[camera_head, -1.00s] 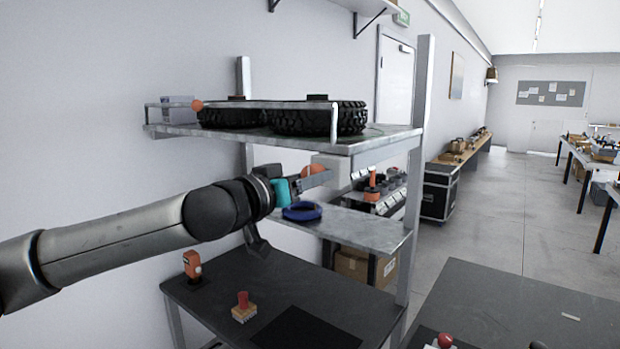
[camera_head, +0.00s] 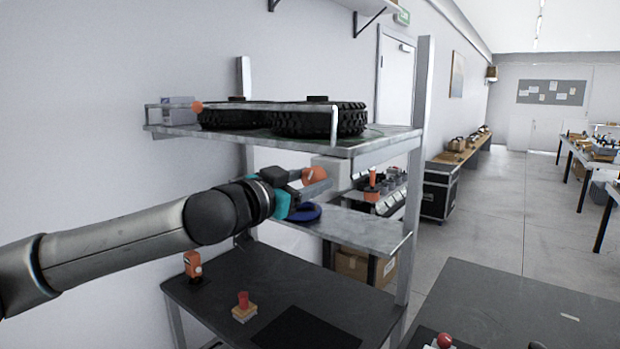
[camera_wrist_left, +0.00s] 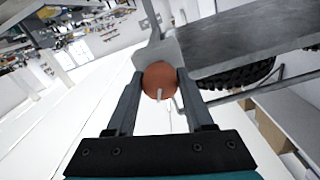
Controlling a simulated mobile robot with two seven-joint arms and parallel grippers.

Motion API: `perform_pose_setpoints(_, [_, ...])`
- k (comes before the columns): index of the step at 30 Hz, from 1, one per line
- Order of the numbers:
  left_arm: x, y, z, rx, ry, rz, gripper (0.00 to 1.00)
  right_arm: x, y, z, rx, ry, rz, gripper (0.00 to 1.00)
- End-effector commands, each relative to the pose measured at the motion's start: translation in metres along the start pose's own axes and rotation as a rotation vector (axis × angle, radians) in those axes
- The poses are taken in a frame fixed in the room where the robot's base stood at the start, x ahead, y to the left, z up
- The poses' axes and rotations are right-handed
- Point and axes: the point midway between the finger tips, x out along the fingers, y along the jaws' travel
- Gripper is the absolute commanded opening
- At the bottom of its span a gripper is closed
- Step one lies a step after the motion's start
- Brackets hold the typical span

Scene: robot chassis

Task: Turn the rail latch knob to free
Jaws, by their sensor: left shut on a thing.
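The rail latch knob (camera_head: 314,174) is a round orange disc on a pale block (camera_head: 335,172) under the front edge of the top shelf (camera_head: 350,148). In the left wrist view the knob (camera_wrist_left: 158,78) shows a white pointer line running down from its middle. My left gripper (camera_head: 320,180) reaches in from the left and is shut on the knob, with one finger on each side of it in the left wrist view (camera_wrist_left: 159,74). The guard rail (camera_head: 270,104) runs along the top shelf, with another orange knob (camera_head: 197,106) at its left end. My right gripper is out of view.
Black tyres (camera_head: 315,121) lie on the top shelf behind the rail. A blue ring (camera_head: 305,213) lies on the middle shelf (camera_head: 360,228), just below my gripper. The dark lower table (camera_head: 215,305) bears an orange device (camera_head: 193,264) and a red-handled brush (camera_head: 243,307).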

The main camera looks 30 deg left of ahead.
Motion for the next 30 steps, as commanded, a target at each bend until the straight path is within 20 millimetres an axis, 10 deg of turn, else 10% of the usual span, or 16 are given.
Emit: perform_pose_setpoints(30, [0.000,-0.001,-0.002,0.930,0.000,0.001,0.00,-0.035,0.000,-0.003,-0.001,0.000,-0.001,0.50])
